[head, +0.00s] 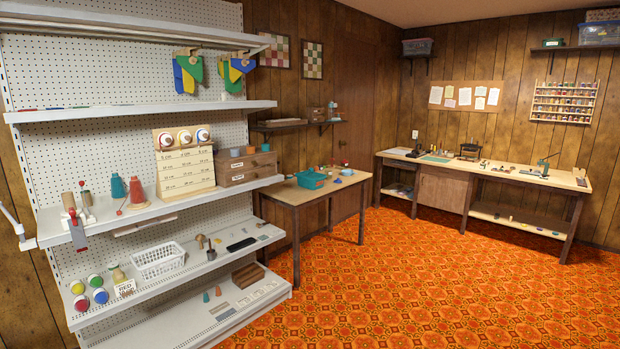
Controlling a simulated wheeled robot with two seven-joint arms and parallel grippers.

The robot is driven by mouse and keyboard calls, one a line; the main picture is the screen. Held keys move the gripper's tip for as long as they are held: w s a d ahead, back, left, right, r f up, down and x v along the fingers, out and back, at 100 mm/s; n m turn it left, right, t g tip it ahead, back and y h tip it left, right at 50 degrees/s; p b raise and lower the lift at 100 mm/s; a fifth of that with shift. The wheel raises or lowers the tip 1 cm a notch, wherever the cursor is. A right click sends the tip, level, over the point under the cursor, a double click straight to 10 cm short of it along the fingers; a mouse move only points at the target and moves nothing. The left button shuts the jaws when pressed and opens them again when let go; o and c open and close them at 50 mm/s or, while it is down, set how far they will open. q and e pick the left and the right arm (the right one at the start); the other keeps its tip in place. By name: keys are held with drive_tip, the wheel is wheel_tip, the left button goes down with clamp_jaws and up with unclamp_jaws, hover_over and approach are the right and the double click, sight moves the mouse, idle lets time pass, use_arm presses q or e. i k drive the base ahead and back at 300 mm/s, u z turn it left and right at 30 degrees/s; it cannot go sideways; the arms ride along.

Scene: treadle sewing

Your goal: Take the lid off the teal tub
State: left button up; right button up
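A teal container (312,179) stands on the small wooden table (297,197) in the middle distance. It looks like an open basket or tray with small things in it, and I cannot make out a lid on it. A small green-teal tub (553,43) sits on the high wall shelf at the far right; it is too small to tell whether a lid is on. Neither of my grippers is in view.
A white shelving unit (150,213) with spools, bottles, a white basket (158,260) and a wooden size board (186,168) fills the left. A long workbench (520,174) runs along the right wall. The orange patterned floor (430,280) is clear.

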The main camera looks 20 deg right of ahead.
sight(312, 176)
drive_tip(key=z, duration=0.75)
drive_tip(key=i, duration=1.6)
drive_tip(key=z, duration=0.85)
drive_tip(key=i, duration=3.85)
drive_tip(key=u, duration=1.5)
drive_tip(key=i, duration=0.95)
drive_tip(key=u, duration=1.1)
